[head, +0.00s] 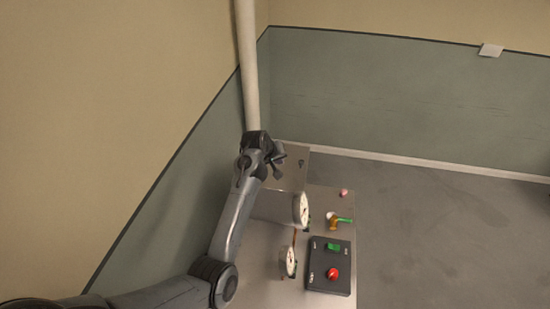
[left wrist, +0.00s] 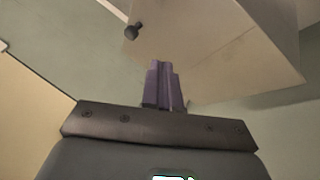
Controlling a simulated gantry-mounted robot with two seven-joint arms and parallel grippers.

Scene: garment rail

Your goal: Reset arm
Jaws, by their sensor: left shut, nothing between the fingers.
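My left arm rises from the lower left in the head view. My left gripper (head: 276,163) is at the far end of the grey metal bench, near the pale vertical pipe. In the left wrist view its purple fingers (left wrist: 163,88) are together with nothing between them. Past them is a pale metal surface (left wrist: 215,45) with a small black knob (left wrist: 132,31) beside its edge. My right gripper is in neither view.
The metal bench (head: 322,197) bears two white dials (head: 303,209) (head: 291,261), a green-handled brass valve (head: 338,220), a pink-red knob (head: 343,192), and a dark box (head: 317,279) with a green switch (head: 333,247) and red button (head: 333,273). The pipe (head: 248,70) stands behind. Open floor (head: 430,220) lies right.

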